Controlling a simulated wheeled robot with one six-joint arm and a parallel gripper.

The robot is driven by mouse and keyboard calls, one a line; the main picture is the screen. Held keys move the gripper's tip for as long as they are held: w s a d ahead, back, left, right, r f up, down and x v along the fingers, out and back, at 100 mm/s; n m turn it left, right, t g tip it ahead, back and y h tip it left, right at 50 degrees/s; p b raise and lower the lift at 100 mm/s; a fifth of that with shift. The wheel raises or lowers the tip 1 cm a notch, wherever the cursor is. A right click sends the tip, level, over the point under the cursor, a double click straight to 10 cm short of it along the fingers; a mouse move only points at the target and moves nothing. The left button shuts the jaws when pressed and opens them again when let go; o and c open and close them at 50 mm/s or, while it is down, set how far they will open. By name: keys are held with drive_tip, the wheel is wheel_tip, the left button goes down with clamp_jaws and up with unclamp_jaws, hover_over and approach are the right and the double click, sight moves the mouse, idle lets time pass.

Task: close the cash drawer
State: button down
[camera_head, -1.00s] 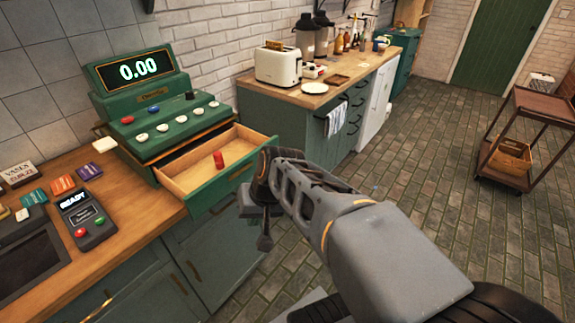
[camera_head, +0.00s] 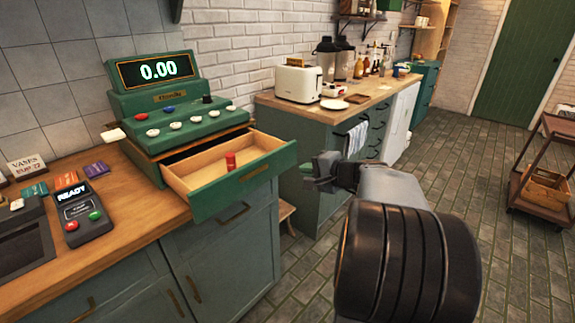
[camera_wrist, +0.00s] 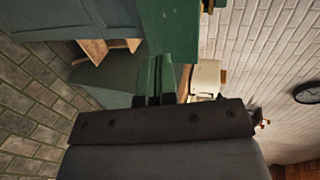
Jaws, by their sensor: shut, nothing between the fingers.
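The green cash register (camera_head: 165,105) stands on the wooden counter at the left, its display reading 0.00. Its cash drawer (camera_head: 238,187) is pulled out, with a green front, a brass handle and a pale wooden inside. A small red cylinder (camera_head: 231,161) stands in the drawer. My gripper (camera_head: 316,174) is shut and empty, to the right of the drawer front and apart from it in the head view. In the wrist view my gripper (camera_wrist: 154,100) points at green surfaces; which one is the drawer front I cannot tell surely.
A card reader (camera_head: 83,212) and coloured cards lie on the counter (camera_head: 125,245) left of the drawer. A second counter with a toaster (camera_head: 298,80) stands behind my gripper. A brown trolley (camera_head: 545,170) is at the far right. The tiled floor between is clear.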

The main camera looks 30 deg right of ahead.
sight(280, 162)
drive_tip(key=x, duration=0.5)
drive_tip(key=shift+w+a+r, duration=0.15)
drive_tip(key=shift+w, duration=0.25)
drive_tip(key=shift+w+a, duration=0.15)
drive_tip(key=shift+w, duration=0.35)
drive_tip(key=shift+w+a, duration=0.2)
drive_tip(key=shift+w, duration=0.35)
